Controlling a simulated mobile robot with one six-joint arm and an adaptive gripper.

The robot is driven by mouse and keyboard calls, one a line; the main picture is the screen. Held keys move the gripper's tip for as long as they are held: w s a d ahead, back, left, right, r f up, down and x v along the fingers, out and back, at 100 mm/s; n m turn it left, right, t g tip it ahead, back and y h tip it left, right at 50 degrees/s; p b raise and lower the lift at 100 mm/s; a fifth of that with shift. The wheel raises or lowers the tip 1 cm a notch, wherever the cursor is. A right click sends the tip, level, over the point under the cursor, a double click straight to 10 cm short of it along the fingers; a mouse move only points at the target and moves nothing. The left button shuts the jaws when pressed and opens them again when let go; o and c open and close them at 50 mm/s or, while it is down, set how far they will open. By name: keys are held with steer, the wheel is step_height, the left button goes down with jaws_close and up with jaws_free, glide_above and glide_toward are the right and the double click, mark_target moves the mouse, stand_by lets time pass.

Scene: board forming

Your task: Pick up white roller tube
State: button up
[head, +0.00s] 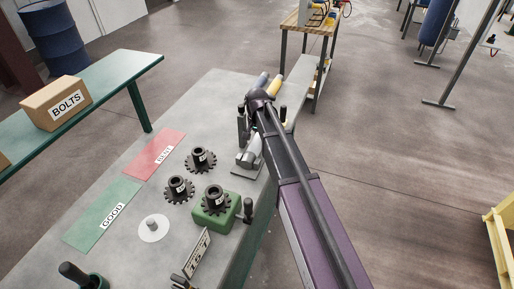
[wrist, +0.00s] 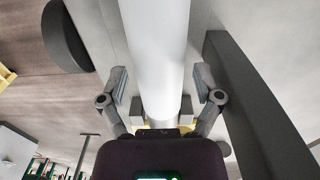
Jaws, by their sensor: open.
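The white roller tube (wrist: 155,50) fills the upper middle of the wrist view, running from the top edge down towards the gripper. My gripper (wrist: 161,100) is open, with one finger on each side of the tube. Gaps show between the fingers and the tube, and I see no grip on it. In the head view the end of my arm hangs over the far right part of the grey table (head: 220,105). The arm covers part of that area, so I cannot clearly make out the tube there.
Several dark gears (head: 200,160) stand on the table, one on a green block (head: 212,217). A red mat (head: 155,155) and a green mat (head: 100,216) lie to the left. A yellow cylinder (head: 274,85) lies beyond my arm. A BOLTS box (head: 56,102) sits on a green bench.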

steer(key=shift+f+b, duration=0.9)
steer(key=shift+f, duration=0.3)
steer(key=shift+c, duration=0.2)
steer(key=c, duration=1.1)
